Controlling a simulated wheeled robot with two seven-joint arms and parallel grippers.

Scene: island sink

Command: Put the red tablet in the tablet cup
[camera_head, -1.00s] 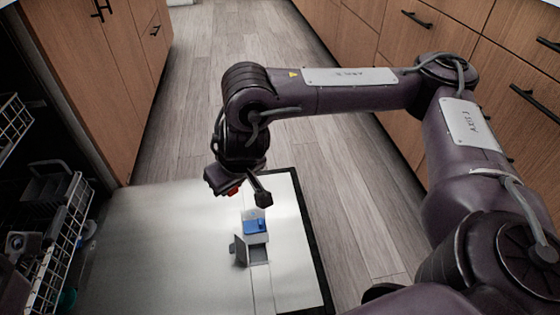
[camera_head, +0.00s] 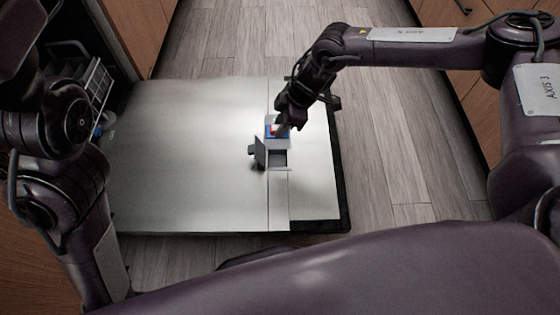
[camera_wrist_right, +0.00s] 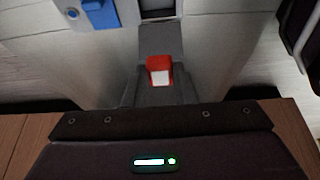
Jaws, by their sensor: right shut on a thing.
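The small red tablet with a white face (camera_wrist_right: 160,71) is gripped at the tip of my right gripper (camera_wrist_right: 160,84) in the wrist view. My right gripper is shut on it. In the head view the right gripper (camera_head: 279,128) hangs over the dispenser, and a bit of the red tablet (camera_head: 272,131) shows. The tablet cup is an open grey compartment (camera_head: 279,159) with its grey lid (camera_head: 260,153) swung out to the left. In the wrist view the cup (camera_wrist_right: 158,6) is cut off at the top edge, beyond the tablet. My left gripper is out of view.
The dispenser sits in the silver dishwasher door (camera_head: 180,160), which lies open and mostly bare. A blue part (camera_wrist_right: 101,13) is beside the cup. A dish rack (camera_head: 97,85) stands at the left. Wooden cabinets and floor surround the door.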

